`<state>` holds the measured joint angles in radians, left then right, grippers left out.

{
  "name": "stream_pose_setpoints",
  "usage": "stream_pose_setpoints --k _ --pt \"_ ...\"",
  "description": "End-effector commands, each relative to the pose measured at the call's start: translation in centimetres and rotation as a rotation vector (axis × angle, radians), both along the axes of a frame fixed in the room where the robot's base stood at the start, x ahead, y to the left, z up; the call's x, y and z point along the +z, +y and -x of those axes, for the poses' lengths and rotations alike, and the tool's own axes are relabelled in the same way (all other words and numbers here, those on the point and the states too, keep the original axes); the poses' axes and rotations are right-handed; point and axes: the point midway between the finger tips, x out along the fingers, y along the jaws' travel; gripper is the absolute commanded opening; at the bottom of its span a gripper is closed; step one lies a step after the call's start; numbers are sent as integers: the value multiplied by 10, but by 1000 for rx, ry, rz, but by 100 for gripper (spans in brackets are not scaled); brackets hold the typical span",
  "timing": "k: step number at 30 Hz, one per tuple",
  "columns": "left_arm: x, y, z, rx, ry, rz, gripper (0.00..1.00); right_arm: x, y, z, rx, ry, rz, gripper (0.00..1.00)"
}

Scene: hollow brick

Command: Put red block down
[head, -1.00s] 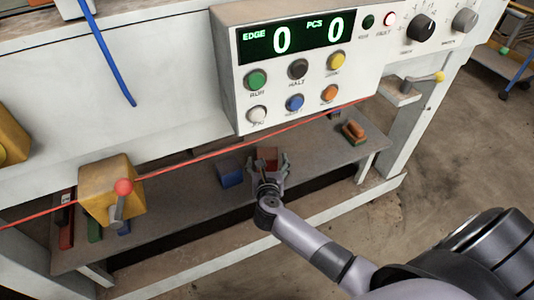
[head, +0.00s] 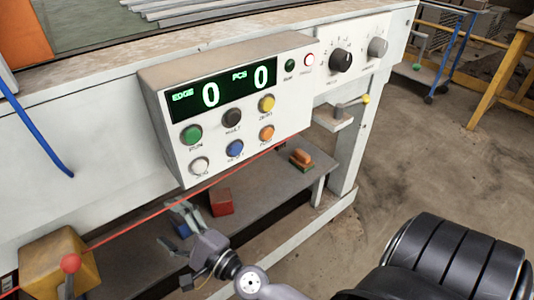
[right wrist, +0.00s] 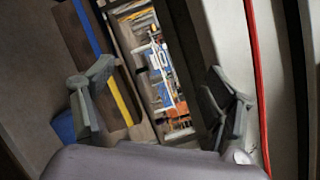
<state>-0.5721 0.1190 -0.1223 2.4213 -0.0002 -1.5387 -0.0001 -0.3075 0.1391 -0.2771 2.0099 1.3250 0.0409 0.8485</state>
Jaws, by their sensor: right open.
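The red block (head: 221,202) rests on the grey lower shelf (head: 262,186) below the control panel. My right gripper (head: 188,218) is open and empty, just left of the red block and apart from it. A blue block (head: 182,231) lies by that gripper, partly hidden behind its fingers. In the right wrist view, the open fingers (right wrist: 158,100) stand wide apart with nothing between them, and a blue block (right wrist: 64,126) shows beyond the left finger. The red block does not show there. My left gripper is not in view.
The control panel (head: 222,110) overhangs the shelf. A red cord (head: 130,228) runs across the front. A yellow box with a red-knobbed lever (head: 70,264) is at lower left. An orange and green object (head: 301,158) sits at the shelf's right end. Shelf between it and the red block is clear.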

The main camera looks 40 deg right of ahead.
Motion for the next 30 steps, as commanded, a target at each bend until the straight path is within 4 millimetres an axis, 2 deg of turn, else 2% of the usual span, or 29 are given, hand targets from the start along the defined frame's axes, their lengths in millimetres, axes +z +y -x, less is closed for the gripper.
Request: stream_pose_setpoints --k 3,6,9,11,14,18,21,24,27,30 --pt "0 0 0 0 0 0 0 -6 34 26 164 -49 345 78" --pt "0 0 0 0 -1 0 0 -24 52 50 299 -70 645 78" --pt "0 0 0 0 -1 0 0 -53 57 76 433 -67 945 78" --pt "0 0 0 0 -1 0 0 -72 52 92 517 -51 1117 78" --pt "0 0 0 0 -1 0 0 -103 32 120 658 1 1395 78" --pt "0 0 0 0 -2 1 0 -137 -15 161 864 126 1719 78" --pt "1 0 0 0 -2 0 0 -148 -49 187 991 226 1874 78" --pt "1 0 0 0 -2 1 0 -152 -74 206 1083 310 1965 78" --pt "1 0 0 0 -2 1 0 -153 -88 218 1136 361 2007 78" --pt "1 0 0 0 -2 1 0 -154 -93 222 1155 379 2021 78"
